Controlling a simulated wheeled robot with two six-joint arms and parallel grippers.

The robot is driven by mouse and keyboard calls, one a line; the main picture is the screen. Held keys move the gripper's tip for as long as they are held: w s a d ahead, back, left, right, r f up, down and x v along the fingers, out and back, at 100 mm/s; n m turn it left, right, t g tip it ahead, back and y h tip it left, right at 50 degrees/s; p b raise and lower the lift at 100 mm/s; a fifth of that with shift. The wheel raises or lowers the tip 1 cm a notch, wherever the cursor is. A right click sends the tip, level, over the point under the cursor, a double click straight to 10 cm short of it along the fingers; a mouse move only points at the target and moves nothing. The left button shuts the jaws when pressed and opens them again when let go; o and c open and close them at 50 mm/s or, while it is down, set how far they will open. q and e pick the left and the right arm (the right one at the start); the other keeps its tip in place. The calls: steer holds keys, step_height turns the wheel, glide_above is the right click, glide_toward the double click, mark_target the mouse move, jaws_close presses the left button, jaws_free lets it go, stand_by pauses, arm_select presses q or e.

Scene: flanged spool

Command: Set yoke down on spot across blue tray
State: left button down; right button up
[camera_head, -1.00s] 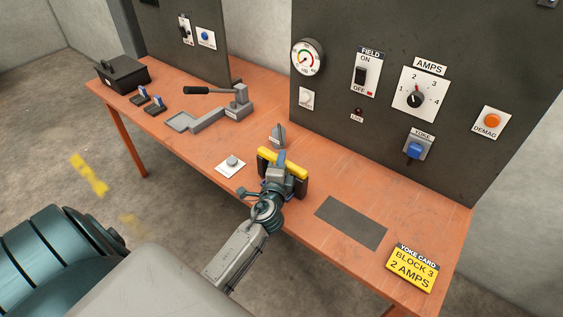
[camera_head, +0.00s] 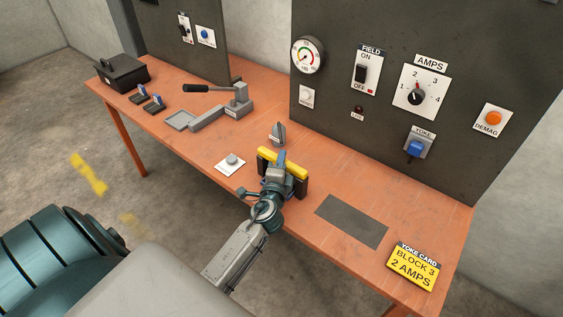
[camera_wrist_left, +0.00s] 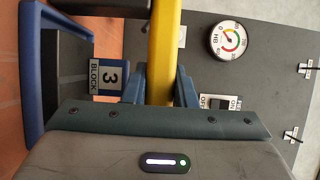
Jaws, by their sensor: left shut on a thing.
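The yoke (camera_head: 292,167) is a yellow bar with dark legs, near the front edge of the bench. My left gripper (camera_head: 276,173) is shut on its bar. In the left wrist view the yellow bar (camera_wrist_left: 163,55) runs between the two fingers. The blue tray (camera_wrist_left: 33,75) shows there at left, with a dark inside and a plate marked BLOCK 3 (camera_wrist_left: 108,78) beside it. In the head view my gripper and the yoke mostly hide the tray. I cannot tell whether the yoke's legs touch anything. My right gripper is in neither view.
A dark flat patch (camera_head: 351,221) and the yellow yoke card (camera_head: 414,267) lie to the right on the bench. A white plate with a round button (camera_head: 231,162) is to the left, and a small grey part (camera_head: 278,134) stands behind the yoke. The control panel (camera_head: 330,120) rises at the back.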

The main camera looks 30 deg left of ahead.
arm_select(q)
steer(key=c, duration=1.2)
jaws_free()
steer(key=shift+o, duration=0.5)
